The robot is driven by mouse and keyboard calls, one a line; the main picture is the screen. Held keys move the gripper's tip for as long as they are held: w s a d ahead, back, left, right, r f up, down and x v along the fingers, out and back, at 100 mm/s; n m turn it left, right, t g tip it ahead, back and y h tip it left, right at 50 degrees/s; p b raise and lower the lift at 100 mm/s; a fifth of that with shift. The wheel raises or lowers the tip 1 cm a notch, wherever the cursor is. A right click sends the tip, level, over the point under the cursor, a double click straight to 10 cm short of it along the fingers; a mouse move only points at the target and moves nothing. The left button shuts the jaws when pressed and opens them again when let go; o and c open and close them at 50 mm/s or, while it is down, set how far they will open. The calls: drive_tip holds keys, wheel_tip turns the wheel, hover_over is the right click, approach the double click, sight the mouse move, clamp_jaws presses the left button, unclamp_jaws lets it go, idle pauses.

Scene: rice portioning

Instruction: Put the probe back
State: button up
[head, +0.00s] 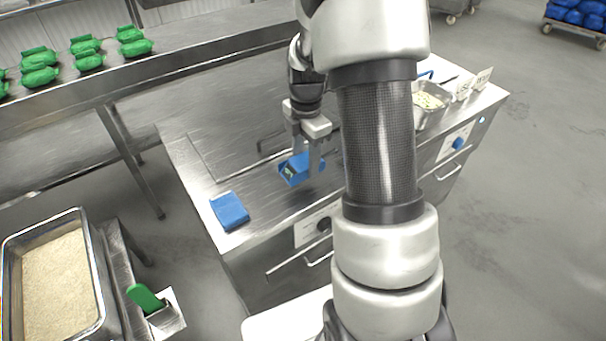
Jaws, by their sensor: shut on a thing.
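My gripper (306,163) points down over the left part of the steel counter. It is shut on a blue device (288,171) with a small pale patch on its face, which looks like the probe. The fingers cover part of the device, and I cannot tell whether it touches the counter. A flat blue block (230,211) lies on the counter near its left front corner, to the left of my gripper and apart from it. I cannot tell whether it is the probe's holder.
A steel pan with pale food (428,101) and white cards (482,79) stand at the counter's right. Green packs (40,76) line a shelf at upper left. A rice tray (95,262) and a green-handled scoop (146,298) are at lower left. My arm hides the counter's middle.

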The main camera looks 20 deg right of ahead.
wheel_tip(320, 180, down, 6)
drive_tip(key=shift+r, duration=0.2)
drive_tip(key=o, duration=1)
drive_tip(key=shift+o, duration=0.2)
